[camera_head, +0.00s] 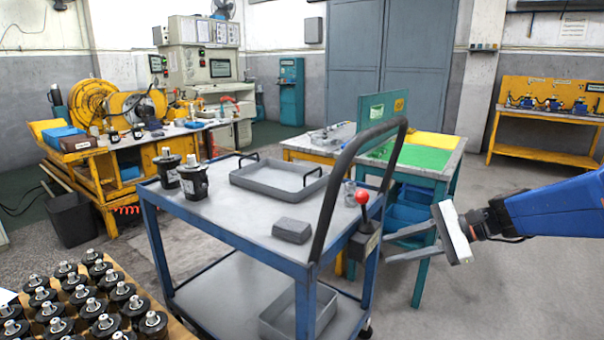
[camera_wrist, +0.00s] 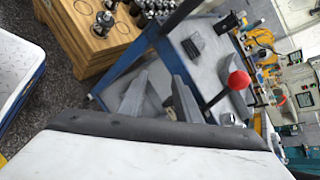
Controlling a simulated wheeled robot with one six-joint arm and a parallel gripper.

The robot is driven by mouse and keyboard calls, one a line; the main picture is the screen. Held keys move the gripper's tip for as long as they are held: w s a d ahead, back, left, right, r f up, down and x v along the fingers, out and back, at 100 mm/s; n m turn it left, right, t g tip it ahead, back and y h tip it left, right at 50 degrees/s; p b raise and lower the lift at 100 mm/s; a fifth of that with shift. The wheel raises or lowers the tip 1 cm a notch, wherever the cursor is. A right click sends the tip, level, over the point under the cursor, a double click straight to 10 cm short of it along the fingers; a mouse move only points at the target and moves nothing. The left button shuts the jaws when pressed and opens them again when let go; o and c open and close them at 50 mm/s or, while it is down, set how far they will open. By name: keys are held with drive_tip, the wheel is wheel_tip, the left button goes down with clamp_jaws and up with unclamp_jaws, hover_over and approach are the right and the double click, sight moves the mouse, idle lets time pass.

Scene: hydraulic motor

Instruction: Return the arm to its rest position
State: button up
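My blue arm (camera_head: 560,207) reaches in from the right edge of the head view, with its wrist lowest at the gripper end. My gripper (camera_head: 388,247) points left, beside the right end of the blue cart (camera_head: 235,232), near the red-knobbed lever (camera_head: 362,198). Its two grey fingers are apart with nothing seen between them. The wrist view also shows the gripper (camera_wrist: 158,88) with its fingers spread and empty. The red knob (camera_wrist: 239,80) appears just right of the fingers there; I cannot tell how far apart they are.
The cart carries two black motors (camera_head: 193,178), a grey tray (camera_head: 279,178) and a grey block (camera_head: 292,230). A dark curved handle (camera_head: 340,180) rises at its right end. Several motors stand on a wooden box (camera_head: 170,325) at lower left. Floor (camera_head: 500,290) at lower right is clear.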

drive_tip(key=s+a+f+n+g+h, duration=0.1)
drive_tip(key=s+f+n+h, duration=0.2)
drive_tip(key=s, duration=0.3)
drive_tip(key=s+f+n+g+h, duration=0.1)
drive_tip(key=s+f+n+h, duration=0.2)
drive_tip(key=s, duration=0.4)
drive_tip(key=s+d+f+n+t+h, duration=0.1)
drive_tip(key=s+d+n+t+h, duration=0.1)
drive_tip(key=s+d+n+h, duration=0.3)
drive_tip(key=s+d+n, duration=0.2)
drive_tip(key=shift+s+f+n+t+h, duration=0.15)
drive_tip(key=shift+f+n+t+h, duration=0.15)
drive_tip(key=shift+f+n+t, duration=0.1)
idle(0.7)
drive_tip(key=shift+o, duration=1.3)
